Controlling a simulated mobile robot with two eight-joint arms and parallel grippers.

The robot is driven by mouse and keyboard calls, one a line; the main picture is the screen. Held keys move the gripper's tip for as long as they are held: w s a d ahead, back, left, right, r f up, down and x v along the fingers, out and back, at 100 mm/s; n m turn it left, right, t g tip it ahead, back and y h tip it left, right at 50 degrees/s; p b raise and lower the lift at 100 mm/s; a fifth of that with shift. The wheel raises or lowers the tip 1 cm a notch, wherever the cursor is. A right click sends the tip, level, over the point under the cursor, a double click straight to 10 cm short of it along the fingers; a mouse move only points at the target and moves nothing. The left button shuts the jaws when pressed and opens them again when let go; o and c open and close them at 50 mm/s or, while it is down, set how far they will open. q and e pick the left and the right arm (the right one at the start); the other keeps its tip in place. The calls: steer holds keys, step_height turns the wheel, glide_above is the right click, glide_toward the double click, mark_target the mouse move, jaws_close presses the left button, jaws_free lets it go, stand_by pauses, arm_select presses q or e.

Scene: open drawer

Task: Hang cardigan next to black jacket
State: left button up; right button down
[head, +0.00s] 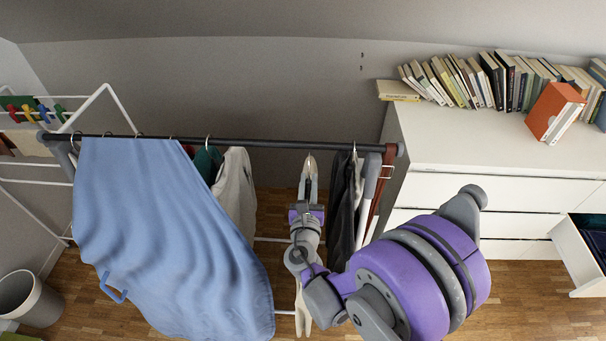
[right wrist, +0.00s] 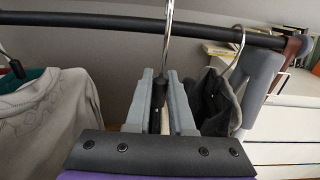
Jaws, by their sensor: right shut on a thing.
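My right gripper (head: 308,188) is at the rail (head: 270,143), in the gap between a light grey garment and the black jacket (head: 342,205). In the right wrist view its fingers (right wrist: 160,100) are shut on the neck of a hanger (right wrist: 168,40). The hook rises past the rail; its top is cut off, so I cannot tell whether it rests on the rail. A cream strip of cloth (head: 302,310) shows below the gripper, perhaps the cardigan, mostly hidden by my arm. The black jacket (right wrist: 214,105) hangs just right of the gripper. My left gripper is not in view.
A light grey garment (head: 236,190) and a large blue cloth (head: 165,230) hang to the left. A brown belt-like strip (head: 381,185) hangs at the rail's right end. A white dresser (head: 450,140) with books and an open drawer (head: 575,255) stands right. A bin (head: 28,298) stands lower left.

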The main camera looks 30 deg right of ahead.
steer(key=shift+w+d+r, duration=0.15)
steer(key=shift+w+d, duration=0.3)
steer(key=shift+w, duration=0.15)
steer(key=shift+p+x, duration=1)
steer(key=shift+x, duration=2.55)
steer(key=shift+w+d+f, duration=0.1)
steer(key=shift+f, duration=0.15)
steer(key=shift+f+b, duration=1.15)
steer(key=c, duration=0.7)
jaws_free()
